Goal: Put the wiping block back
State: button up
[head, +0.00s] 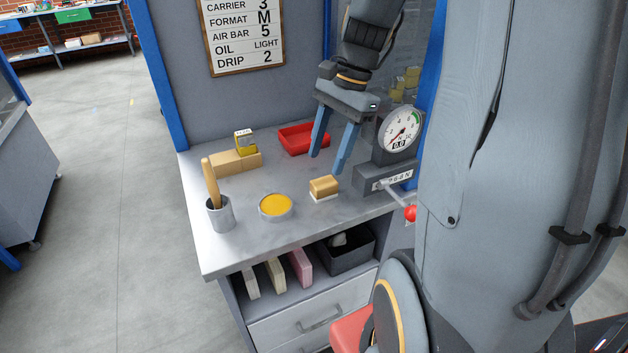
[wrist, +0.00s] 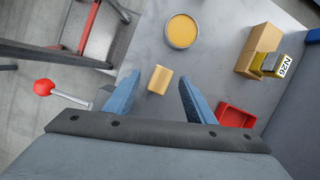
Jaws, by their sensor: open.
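The wiping block (head: 324,185), a small tan block with a white underside, sits on the grey bench top near the front right. It also shows in the wrist view (wrist: 160,79), beyond and between my fingertips. My gripper (head: 327,164) has two blue fingers spread apart, pointing down above and just behind the block. The gripper also shows in the wrist view (wrist: 160,88), with nothing between its fingers. A shallow red tray (head: 295,139) lies at the back of the bench, left of my fingers, and looks empty. The tray also shows in the wrist view (wrist: 236,116).
A round dish of yellow paste (head: 275,206) and a metal cup with a wooden handle (head: 220,213) stand at the front left. A tan block (head: 235,162) with a yellow box stands behind. A dial gauge (head: 400,130) and red-knobbed lever (head: 410,213) are at the right.

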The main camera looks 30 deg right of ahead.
jog(key=s+a+f+n+h, duration=0.1)
jog(key=s+a+f+n, duration=0.1)
jog(key=a+n, duration=0.1)
jog(key=s+a+f+n+h, duration=0.1)
jog(key=s+a+f+n, duration=0.1)
jog(key=n, duration=0.4)
jog(key=s+a+f+n+t+h, duration=0.1)
jog(key=s+a+n, duration=0.1)
jog(key=a+n, duration=0.2)
jog(key=shift+s+f+n, duration=0.2)
jog(key=shift+f+n, duration=0.2)
jog(key=shift+n, duration=0.1)
jog(key=shift+s+a+f+n, duration=0.15)
jog(key=shift+s+n, duration=0.05)
jog(key=shift+n, duration=0.3)
